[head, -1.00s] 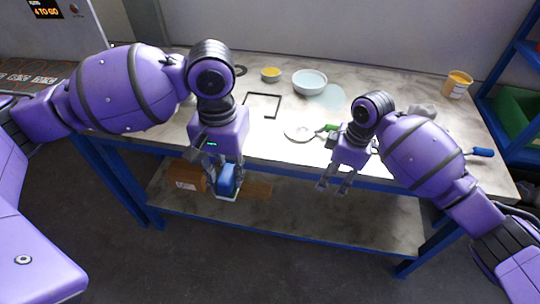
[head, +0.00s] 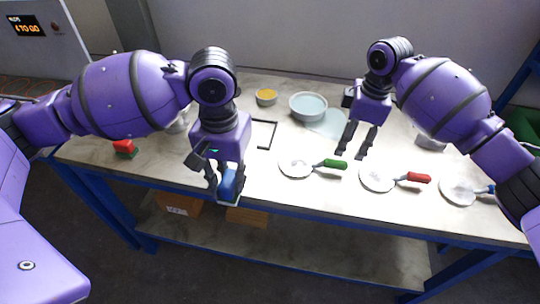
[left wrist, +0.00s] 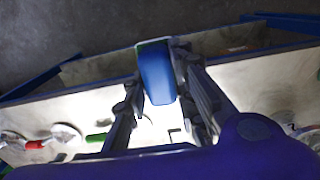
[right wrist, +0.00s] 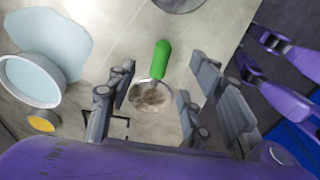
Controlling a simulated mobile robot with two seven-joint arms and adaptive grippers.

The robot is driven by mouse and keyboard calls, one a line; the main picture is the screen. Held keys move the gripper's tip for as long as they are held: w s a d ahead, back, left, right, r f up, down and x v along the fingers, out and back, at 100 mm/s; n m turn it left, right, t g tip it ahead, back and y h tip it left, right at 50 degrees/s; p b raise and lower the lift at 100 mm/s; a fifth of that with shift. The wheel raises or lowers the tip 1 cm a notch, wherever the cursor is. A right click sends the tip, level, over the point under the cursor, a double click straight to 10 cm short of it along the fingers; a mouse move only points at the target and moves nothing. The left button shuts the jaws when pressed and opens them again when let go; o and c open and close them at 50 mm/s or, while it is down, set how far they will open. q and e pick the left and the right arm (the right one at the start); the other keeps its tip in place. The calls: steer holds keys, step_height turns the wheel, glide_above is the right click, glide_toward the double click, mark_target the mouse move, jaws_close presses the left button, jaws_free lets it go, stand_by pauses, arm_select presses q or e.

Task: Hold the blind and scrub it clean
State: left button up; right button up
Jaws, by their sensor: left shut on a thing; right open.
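My left gripper (head: 226,190) is shut on a blue scrubber-like block (head: 228,182) with a pale underside, at the table's front edge. The blue block also fills the jaws in the left wrist view (left wrist: 156,76). My right gripper (head: 355,153) is open and empty, near the green handle. In the right wrist view the green-handled blind (right wrist: 150,97) shows between the fingers, with brownish grime on its disc.
A pale bowl of bluish liquid (head: 308,106), with a light patch (head: 330,123) beside it, and a small yellow-filled bowl (head: 266,97) stand at the back. A black square frame (head: 265,135) lies mid-table. A red-and-green block (head: 124,147) sits at left.

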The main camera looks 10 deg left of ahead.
mark_target(341, 162)
arm_select(q)
steer(key=shift+s+f, duration=0.35)
steer(key=shift+f, duration=0.15)
arm_select(e)
steer(key=shift+s+f, duration=0.25)
steer(key=shift+f, duration=0.2)
arm_select(q)
steer(key=shift+g, duration=0.5)
steer(key=f+b, duration=0.1)
steer(key=f, duration=0.1)
steer(key=f+b, duration=0.1)
steer(key=f, duration=0.2)
steer(key=shift+s+f+b, duration=0.3)
steer(key=shift+f+b, duration=0.1)
arm_select(e)
steer(key=f, duration=0.5)
steer(key=shift+a+f, duration=0.25)
steer(key=shift+f, duration=0.05)
steer(key=shift+a+f, duration=0.1)
steer(key=shift+f, duration=0.3)
arm_select(q)
steer(key=shift+f, duration=0.2)
arm_select(e)
steer(key=shift+w+a+f, duration=0.15)
steer(key=shift+f, duration=1.05)
steer(key=shift+c, duration=0.4)
steer(key=c, duration=1.1)
